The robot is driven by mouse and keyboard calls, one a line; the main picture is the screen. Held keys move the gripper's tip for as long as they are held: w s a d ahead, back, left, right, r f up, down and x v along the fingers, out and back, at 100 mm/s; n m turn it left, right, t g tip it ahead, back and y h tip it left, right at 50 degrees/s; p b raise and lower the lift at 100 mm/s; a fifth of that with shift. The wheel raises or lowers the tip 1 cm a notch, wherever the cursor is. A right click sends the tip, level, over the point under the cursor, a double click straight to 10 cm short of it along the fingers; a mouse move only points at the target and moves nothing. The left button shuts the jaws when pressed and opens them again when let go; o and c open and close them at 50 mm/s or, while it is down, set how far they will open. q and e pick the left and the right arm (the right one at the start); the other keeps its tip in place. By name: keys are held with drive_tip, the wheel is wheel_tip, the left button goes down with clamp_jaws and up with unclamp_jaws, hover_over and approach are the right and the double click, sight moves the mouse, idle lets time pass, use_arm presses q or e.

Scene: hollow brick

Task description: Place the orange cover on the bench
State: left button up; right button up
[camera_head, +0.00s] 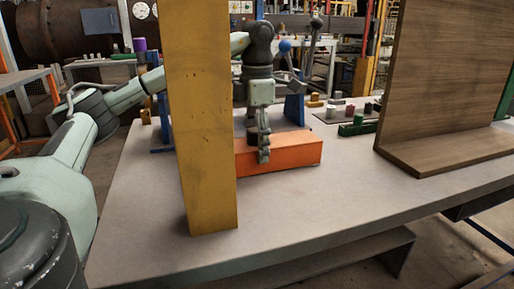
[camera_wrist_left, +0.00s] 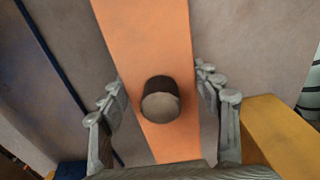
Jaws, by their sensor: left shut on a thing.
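The orange cover (camera_head: 295,153) is a long block with a dark round knob, low over the grey bench (camera_head: 320,215) in the head view. I cannot tell if its underside touches the bench. My left gripper (camera_head: 263,150) points down from above, with a finger against the cover's near face. In the left wrist view the cover (camera_wrist_left: 145,40) runs between the two fingers of the left gripper (camera_wrist_left: 162,100), which are shut on its sides, and the knob (camera_wrist_left: 161,98) sits between them. The yellow post partly hides the cover's left end. My right gripper is not in view.
The tall yellow post (camera_head: 200,130) stands on the bench close in front of the left arm. A blue frame (camera_head: 294,108) stands behind the cover. A wooden L-shaped panel (camera_head: 440,90) stands at right. Small coloured pieces (camera_head: 357,125) lie behind. The bench front is clear.

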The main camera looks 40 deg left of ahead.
sight(257, 129)
use_arm(q)
drive_tip(key=shift+f, duration=0.15)
drive_tip(key=o, duration=1.3)
drive_tip(key=shift+c, duration=0.2)
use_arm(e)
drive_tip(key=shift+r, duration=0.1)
use_arm(q)
wheel_tip(257, 129, up, 4)
drive_tip(key=shift+r+p, duration=0.1)
drive_tip(key=shift+p, duration=0.3)
wheel_tip(257, 129, up, 2)
drive_tip(key=shift+r+p, duration=0.25)
drive_tip(key=shift+p, duration=0.7)
drive_tip(key=shift+r, duration=0.4)
wheel_tip(257, 129, up, 3)
drive_tip(key=shift+f, duration=0.15)
drive_tip(key=shift+r, duration=1)
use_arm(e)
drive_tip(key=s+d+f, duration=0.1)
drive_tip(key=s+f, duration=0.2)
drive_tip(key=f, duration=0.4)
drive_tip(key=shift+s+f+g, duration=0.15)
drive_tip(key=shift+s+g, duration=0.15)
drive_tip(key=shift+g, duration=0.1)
